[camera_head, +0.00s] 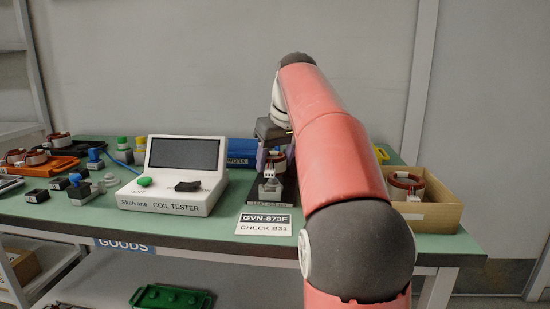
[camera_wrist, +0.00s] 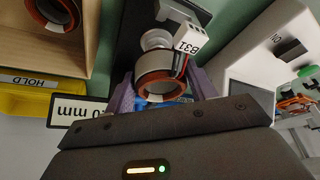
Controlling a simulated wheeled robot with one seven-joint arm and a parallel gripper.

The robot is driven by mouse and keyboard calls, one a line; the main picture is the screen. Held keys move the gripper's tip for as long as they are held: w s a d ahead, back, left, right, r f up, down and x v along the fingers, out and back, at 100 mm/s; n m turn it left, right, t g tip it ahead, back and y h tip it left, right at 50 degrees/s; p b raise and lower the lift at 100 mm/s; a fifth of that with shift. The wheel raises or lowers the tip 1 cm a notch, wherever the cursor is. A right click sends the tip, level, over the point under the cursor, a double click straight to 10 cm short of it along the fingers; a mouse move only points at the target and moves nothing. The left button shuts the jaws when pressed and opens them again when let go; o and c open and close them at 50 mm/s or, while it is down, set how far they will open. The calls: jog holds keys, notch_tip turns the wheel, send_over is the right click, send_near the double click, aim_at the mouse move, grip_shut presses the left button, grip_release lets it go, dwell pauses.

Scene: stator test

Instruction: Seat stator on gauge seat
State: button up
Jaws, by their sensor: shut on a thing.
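My gripper (camera_wrist: 163,82) is shut on a stator (camera_wrist: 155,88), a ring with an orange-brown rim, coil wires and a white block marked B31. Its purple fingers grip the ring from both sides. In the head view the stator (camera_head: 277,163) is just above the grey gauge seat (camera_head: 270,190), which stands on a dark base plate. In the wrist view a pale round post of the gauge seat (camera_wrist: 154,39) shows beyond the ring. I cannot tell whether the stator touches the seat. My arm hides part of this area in the head view.
The coil tester (camera_head: 175,172) stands left of the seat. A cardboard box (camera_head: 432,205) with another stator (camera_head: 405,184) is at the right. A card reading GVN-873F, CHECK B31 (camera_head: 265,223) lies in front. Several stators (camera_head: 37,157) and small parts are at the far left.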

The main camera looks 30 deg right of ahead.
aim_at(275, 181)
jog(key=shift+f, duration=0.2)
jog(key=shift+f+b, duration=0.85)
jog(key=shift+f, duration=0.1)
jog(key=shift+f, duration=0.25)
jog(key=shift+f+b, duration=0.3)
dwell(0.5)
jog(key=o, duration=1.3)
jog(key=p+v, duration=0.2)
jog(key=v, duration=0.5)
jog(key=shift+r, duration=0.4)
